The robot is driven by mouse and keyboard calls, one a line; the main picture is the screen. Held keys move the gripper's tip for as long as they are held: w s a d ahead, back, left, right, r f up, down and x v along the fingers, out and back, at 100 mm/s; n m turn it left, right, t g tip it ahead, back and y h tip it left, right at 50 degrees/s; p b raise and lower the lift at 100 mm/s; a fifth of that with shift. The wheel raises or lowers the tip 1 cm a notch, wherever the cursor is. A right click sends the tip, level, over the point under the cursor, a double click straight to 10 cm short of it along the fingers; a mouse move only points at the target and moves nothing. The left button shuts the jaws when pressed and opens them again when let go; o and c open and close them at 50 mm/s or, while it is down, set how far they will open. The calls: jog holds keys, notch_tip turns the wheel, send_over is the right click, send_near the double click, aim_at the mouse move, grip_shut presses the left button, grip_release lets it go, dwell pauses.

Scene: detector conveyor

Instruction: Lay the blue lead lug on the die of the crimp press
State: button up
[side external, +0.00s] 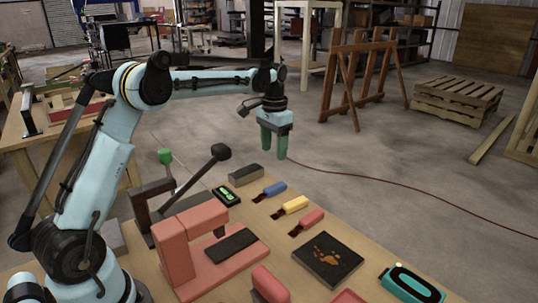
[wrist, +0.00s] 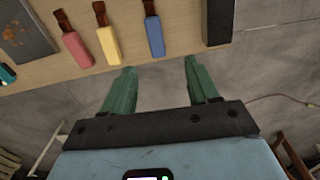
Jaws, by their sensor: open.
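The blue lead lug (side external: 274,189) lies on the table in a row with a yellow lug (side external: 293,205) and a red lug (side external: 311,218), each with a dark brown end. In the wrist view the blue lug (wrist: 154,37) lies just beyond my fingertips. My gripper (side external: 275,154) is open and empty, fingers down, above and behind the lug row, apart from it. What looks like the crimp press (side external: 142,209) is a dark frame with a long black-knobbed lever and a green knob, at the table's left. Its die is hidden or too small to make out.
A red arch-shaped machine with a dark belt (side external: 231,246) stands in front of the press. A dark block (side external: 246,174) and a small green-display device (side external: 226,195) lie near the blue lug. A dark plate (side external: 328,258) and a teal device (side external: 412,285) are at right.

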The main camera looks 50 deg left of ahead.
send_over(273, 187)
jog(key=f, duration=0.6)
jog(key=shift+w+a+f, duration=0.3)
jog(key=shift+w+a, duration=0.05)
jog(key=shift+w, duration=0.05)
jog(key=shift+s+d+f, duration=0.1)
jog(key=shift+f, duration=0.8)
jog(key=shift+s+d+f, duration=0.15)
jog(key=shift+f, duration=0.7)
jog(key=shift+s+d+f, duration=0.1)
jog(key=shift+f, duration=0.8)
grip_shut()
